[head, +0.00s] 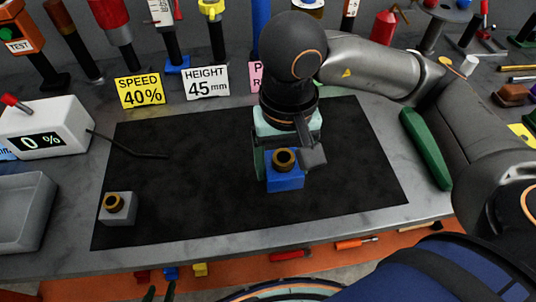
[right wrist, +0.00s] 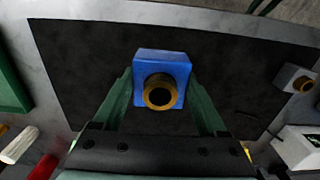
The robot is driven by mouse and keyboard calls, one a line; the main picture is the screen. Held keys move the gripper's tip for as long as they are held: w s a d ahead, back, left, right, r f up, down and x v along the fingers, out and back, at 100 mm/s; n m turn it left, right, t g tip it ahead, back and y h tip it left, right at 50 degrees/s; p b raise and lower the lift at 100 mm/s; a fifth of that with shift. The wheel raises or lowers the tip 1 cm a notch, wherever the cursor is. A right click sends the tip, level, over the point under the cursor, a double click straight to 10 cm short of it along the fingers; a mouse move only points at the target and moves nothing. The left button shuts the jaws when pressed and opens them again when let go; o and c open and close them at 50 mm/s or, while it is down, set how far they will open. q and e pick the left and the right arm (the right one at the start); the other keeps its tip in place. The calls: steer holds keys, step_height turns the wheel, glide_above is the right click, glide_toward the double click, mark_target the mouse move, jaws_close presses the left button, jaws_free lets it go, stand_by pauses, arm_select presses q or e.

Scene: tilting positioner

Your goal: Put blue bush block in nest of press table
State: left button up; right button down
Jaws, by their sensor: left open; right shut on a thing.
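The blue bush block (head: 286,182) is a blue cube with a bronze ring-shaped bush on it. My right gripper (head: 285,158) points down over the black mat and is shut on it. In the right wrist view the blue block (right wrist: 160,63) sits between the two green fingers (right wrist: 160,88), its bush facing the camera. I cannot tell whether its base touches the mat. Dark fingertips of my left gripper (head: 160,291) show at the bottom edge, apart and away from the blocks. I cannot make out a press table nest in either view.
A grey block with a bronze bush (head: 118,208) stands on the black mat (head: 190,180) at left. A white meter reading 0 % (head: 45,128) and a grey tray (head: 22,212) are further left. Sign cards (head: 140,90) and tools line the back. The mat's middle is clear.

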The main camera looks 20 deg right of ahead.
steer(key=w, duration=0.1)
steer(key=w+d+f, duration=0.1)
steer(key=w, duration=0.1)
steer(key=shift+w+d+f, duration=0.15)
steer(key=shift+w+f, duration=0.1)
steer(key=shift+w, duration=0.15)
steer(key=w+f, duration=0.2)
steer(key=w+d+f, duration=0.1)
steer(key=w+f, duration=0.1)
steer(key=shift+d+f+p, duration=0.15)
steer(key=shift+f+p, duration=0.15)
steer(key=shift+f, duration=0.1)
steer(key=shift+w+f, duration=0.3)
steer(key=shift+f, duration=0.05)
steer(key=f, duration=0.2)
steer(key=f+p, duration=0.1)
steer(key=shift+w+d+f, duration=0.15)
steer(key=shift+w+f, duration=0.15)
steer(key=shift+f, duration=0.1)
steer(key=shift+f+b, duration=0.2)
steer(key=shift+b, duration=0.1)
jaws_free()
